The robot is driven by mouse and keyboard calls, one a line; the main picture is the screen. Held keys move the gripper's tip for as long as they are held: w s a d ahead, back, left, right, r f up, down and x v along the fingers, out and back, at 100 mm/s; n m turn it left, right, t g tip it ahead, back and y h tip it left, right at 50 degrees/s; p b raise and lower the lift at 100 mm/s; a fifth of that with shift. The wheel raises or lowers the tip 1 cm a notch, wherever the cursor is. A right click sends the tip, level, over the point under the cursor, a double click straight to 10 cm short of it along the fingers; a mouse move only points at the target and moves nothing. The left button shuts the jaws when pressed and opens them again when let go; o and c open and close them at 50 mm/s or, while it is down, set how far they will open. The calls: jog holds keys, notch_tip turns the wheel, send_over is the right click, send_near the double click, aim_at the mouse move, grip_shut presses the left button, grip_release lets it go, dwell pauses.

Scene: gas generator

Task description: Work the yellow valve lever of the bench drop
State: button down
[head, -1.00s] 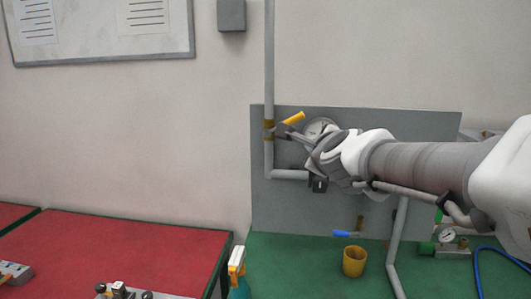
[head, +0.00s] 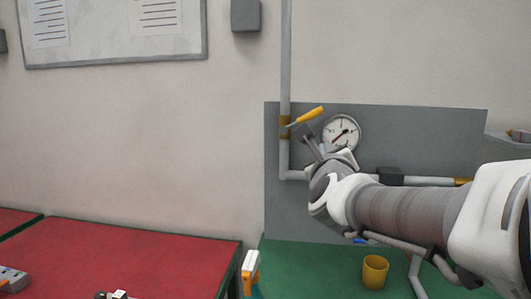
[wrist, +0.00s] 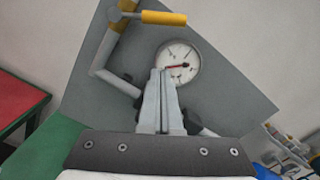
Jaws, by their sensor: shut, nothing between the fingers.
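The yellow valve lever (head: 308,116) sits on a brass valve (head: 285,126) in the grey vertical pipe, at the panel's left side. In the head view it slants up to the right. In the wrist view the lever (wrist: 163,18) lies across the top, pointing right from its valve (wrist: 126,7). My gripper (head: 308,138) is shut and empty, just below the lever in the head view. In the wrist view the shut fingertips (wrist: 162,74) stand below the lever with a visible gap, in front of the panel beside the gauge.
A round pressure gauge (head: 341,133) is right of the lever on the grey panel (head: 420,130). Pipework runs below it. A yellow cup (head: 375,271) stands on the green bench (head: 310,268). A spray bottle (head: 250,268) is near its left edge, beside a red-topped bench (head: 130,255).

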aim_at(303, 119)
jog(key=w+a+r+p, duration=0.1)
jog(key=w+r+p, duration=0.1)
jog(key=w, duration=0.3)
jog(key=shift+w+r, duration=0.2)
jog(key=shift+r, duration=0.6)
jog(key=shift+r, duration=0.1)
jog(key=shift+a+r+n+p, duration=0.1)
jog(key=shift+r+n+p, duration=0.05)
jog(key=shift+n+p, duration=0.2)
